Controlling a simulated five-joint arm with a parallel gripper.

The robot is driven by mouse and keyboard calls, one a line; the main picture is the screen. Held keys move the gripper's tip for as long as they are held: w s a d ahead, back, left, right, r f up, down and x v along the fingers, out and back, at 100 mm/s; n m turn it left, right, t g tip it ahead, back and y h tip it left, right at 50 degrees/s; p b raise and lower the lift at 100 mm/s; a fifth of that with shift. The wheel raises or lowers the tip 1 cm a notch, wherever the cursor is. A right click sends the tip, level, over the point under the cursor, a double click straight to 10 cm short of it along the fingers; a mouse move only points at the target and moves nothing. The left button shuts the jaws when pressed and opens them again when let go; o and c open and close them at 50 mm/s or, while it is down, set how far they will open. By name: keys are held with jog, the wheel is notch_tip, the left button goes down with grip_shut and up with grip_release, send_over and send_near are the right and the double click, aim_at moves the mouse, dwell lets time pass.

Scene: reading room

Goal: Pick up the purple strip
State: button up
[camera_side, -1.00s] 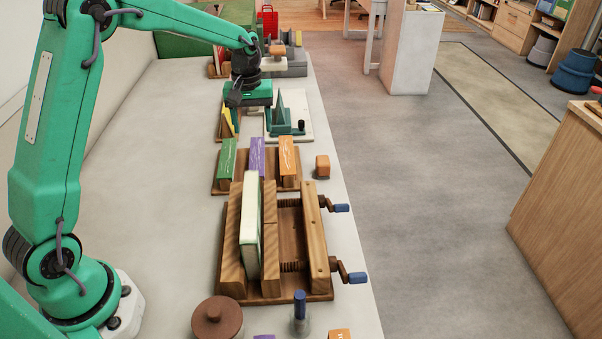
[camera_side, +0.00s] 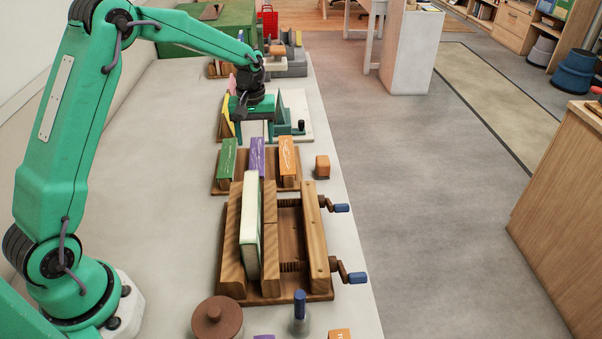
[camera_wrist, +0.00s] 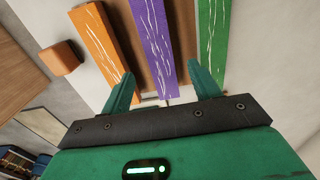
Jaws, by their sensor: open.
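The purple strip (camera_side: 257,155) stands between the green strip (camera_side: 228,156) and the orange strip (camera_side: 287,157) on a wooden rack (camera_side: 271,182) in the side view. It has pale wavy marks. In the wrist view the purple strip (camera_wrist: 152,40) runs down between the two fingers of my gripper (camera_wrist: 162,90), with the orange strip (camera_wrist: 100,42) to its left and the green strip (camera_wrist: 212,45) to its right. My gripper is open and empty. In the side view my gripper (camera_side: 240,128) is behind the rack, apart from the strips.
A wooden press (camera_side: 316,245) with blue-handled cranks holds a pale book (camera_side: 250,225) in front of the rack. A small orange-brown block (camera_side: 322,166) sits right of the rack. A brown lidded pot (camera_side: 217,320) stands at the front.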

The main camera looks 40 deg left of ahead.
aim_at(257, 155)
jog(key=shift+s+f, duration=0.1)
jog(key=shift+f, duration=2.5)
jog(key=c, duration=1.1)
